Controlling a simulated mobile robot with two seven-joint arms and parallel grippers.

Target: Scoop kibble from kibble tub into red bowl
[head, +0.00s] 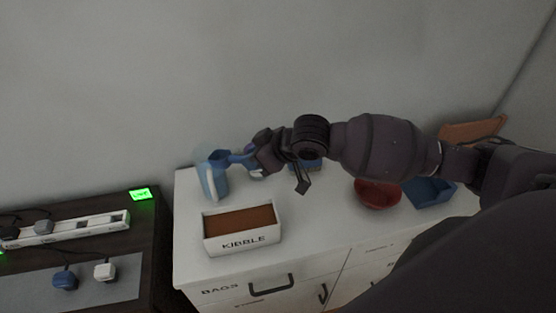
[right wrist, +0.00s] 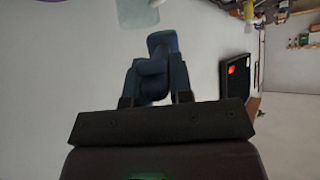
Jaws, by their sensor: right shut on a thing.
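The white kibble tub (head: 243,240), labelled KIBBLE, stands near the front of the white cabinet top with brown kibble (head: 240,220) inside. The red bowl (head: 378,194) is farther right, partly behind my arm. My right gripper (head: 256,158) reaches left across the cabinet, behind and above the tub. It is shut on a blue scoop (head: 238,157), which also shows between the fingers in the right wrist view (right wrist: 155,75). The scoop's head is at or beside a translucent blue container; I cannot tell if they touch. My left gripper is not in view.
The translucent blue container (head: 212,182) stands at the cabinet's back left; it also shows in the right wrist view (right wrist: 137,13). A blue bin (head: 430,192) is right of the bowl. A dark table (head: 145,245) with a power strip (head: 75,229) adjoins on the left.

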